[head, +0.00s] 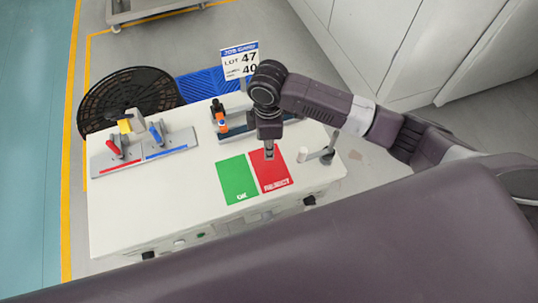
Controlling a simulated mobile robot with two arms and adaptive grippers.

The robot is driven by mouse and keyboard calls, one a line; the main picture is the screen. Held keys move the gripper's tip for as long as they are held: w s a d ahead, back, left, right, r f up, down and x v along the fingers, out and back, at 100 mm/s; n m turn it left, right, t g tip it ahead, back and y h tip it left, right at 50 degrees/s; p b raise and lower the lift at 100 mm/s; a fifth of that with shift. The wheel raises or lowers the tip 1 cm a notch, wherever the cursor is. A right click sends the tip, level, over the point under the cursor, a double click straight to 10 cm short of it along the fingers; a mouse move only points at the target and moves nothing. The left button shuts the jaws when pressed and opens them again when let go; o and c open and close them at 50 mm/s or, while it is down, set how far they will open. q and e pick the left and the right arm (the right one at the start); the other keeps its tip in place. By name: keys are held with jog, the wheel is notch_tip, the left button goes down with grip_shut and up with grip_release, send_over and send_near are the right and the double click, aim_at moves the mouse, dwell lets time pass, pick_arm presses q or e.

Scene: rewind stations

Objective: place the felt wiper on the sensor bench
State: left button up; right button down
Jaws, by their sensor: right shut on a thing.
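My right gripper (269,150) points down over the upper part of the red REJECT mat (272,175) on the white bench (130,215). It is shut on a small grey thing, mostly hidden by the fingers and too small to identify as the felt wiper. I cannot tell whether that thing touches the mat. No other felt wiper can be made out for sure. The pictures do not show whether this white bench is the sensor bench. My left gripper is not in view.
A green OK mat (237,181) lies left of the red one. A grey fixture with red and blue clamps (143,150) stands at the left. An orange and black device (219,119) and a job card (239,60) stand behind. A small white cylinder (303,155) is at the right.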

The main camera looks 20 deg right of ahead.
aim_at(268, 164)
jog(key=shift+f, duration=0.9)
notch_tip(268, 164, down, 4)
jog(key=shift+f+p, duration=0.1)
jog(key=shift+p, duration=0.25)
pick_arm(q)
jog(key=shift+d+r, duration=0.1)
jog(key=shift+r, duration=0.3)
pick_arm(e)
jog(key=shift+f, duration=0.1)
jog(key=shift+f, duration=0.2)
jog(key=c, duration=1.8)
grip_release()
jog(key=shift+o, duration=0.2)
jog(key=shift+r, duration=0.1)
